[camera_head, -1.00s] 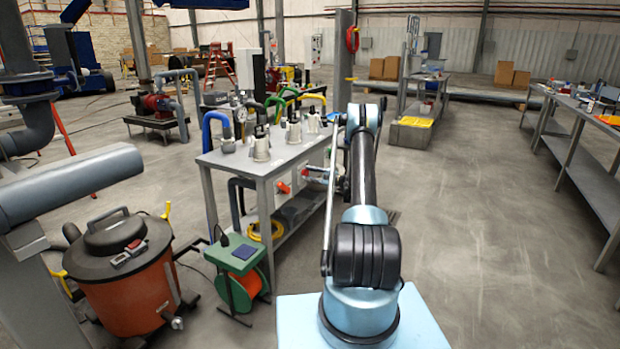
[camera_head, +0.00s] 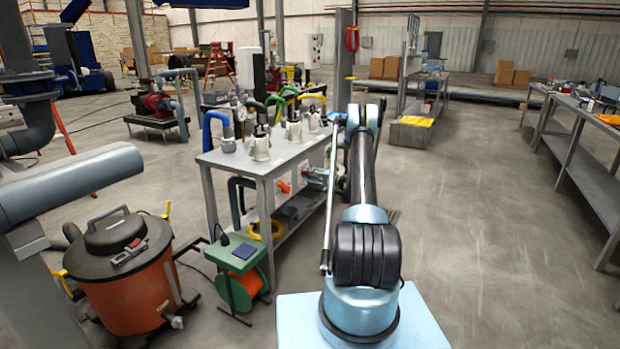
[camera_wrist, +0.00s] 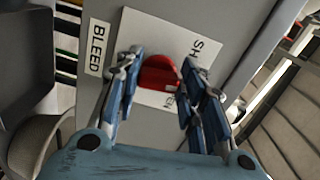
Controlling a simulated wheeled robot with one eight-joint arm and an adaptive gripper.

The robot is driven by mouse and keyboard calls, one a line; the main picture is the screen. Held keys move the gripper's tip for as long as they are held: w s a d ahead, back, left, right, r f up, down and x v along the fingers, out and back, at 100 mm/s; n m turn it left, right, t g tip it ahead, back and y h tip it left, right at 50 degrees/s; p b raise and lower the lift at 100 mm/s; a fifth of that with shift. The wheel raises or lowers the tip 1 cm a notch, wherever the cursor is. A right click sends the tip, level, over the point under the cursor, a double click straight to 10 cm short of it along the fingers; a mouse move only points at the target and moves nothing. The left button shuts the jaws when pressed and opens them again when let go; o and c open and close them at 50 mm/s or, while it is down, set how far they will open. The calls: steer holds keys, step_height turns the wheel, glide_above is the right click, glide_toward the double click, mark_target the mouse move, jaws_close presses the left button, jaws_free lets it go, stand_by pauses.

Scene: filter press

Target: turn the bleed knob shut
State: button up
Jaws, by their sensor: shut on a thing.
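The red bleed knob (camera_wrist: 158,72) sits on a white plate (camera_wrist: 150,28) on a grey panel, in the middle of the wrist view. A label reading BLEED (camera_wrist: 97,47) is to its left. Plate lettering is partly hidden; "SH" shows at the upper right and "EN" below the knob. My gripper (camera_wrist: 161,62) has one blue finger on each side of the knob and is shut on it.
The grey table (camera_head: 240,163) carries several white filter housings (camera_head: 261,146) and coloured hoses. An orange drum machine (camera_head: 125,285) and a green reel (camera_head: 238,258) stand on the floor in front. The floor to the right is clear up to a long bench (camera_head: 585,160).

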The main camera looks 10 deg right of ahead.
steer(key=n, duration=0.4)
steer(key=shift+a+f, duration=0.15)
steer(key=shift+f, duration=0.1)
steer(key=shift+n, duration=1.7)
steer(key=shift+c, duration=0.2)
steer(key=shift+o, duration=0.2)
steer(key=shift+w, duration=0.1)
steer(key=o, duration=1)
steer(key=shift+o, duration=0.2)
steer(key=v, duration=1.2)
